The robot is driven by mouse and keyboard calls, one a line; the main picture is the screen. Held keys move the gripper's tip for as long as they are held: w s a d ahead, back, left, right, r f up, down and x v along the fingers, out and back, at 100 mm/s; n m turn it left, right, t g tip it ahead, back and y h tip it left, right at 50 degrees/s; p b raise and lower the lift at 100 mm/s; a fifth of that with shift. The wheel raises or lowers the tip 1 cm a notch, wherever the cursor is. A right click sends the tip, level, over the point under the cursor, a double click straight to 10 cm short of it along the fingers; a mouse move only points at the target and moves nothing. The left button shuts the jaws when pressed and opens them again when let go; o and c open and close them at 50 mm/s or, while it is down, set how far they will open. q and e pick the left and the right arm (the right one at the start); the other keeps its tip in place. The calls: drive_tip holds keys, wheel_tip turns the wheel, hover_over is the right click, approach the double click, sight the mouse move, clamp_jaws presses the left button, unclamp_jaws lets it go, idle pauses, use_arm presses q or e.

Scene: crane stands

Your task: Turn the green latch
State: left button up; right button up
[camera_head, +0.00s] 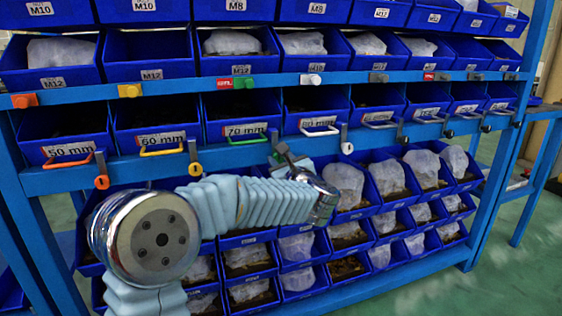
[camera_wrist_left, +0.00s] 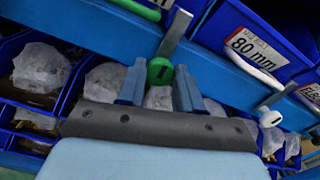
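The green latch (camera_wrist_left: 160,70) shows in the left wrist view as a round green knob with a dark slot and a grey metal lever rising up and to the right from it, mounted on the blue rail. My left gripper (camera_wrist_left: 160,82) is open, with one finger on each side of the green knob; I cannot tell whether they touch it. My right gripper is not in view.
An orange latch (camera_head: 102,181) and a yellow latch (camera_head: 195,169) hang on the same rail to the left, and a white latch (camera_head: 347,148) to the right. Bins with bagged parts (camera_head: 343,184) fill the rack below. Open floor (camera_head: 500,285) lies at the right.

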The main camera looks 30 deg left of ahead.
use_arm(q)
drive_tip(key=c, duration=0.4)
drive_tip(key=shift+c, duration=0.2)
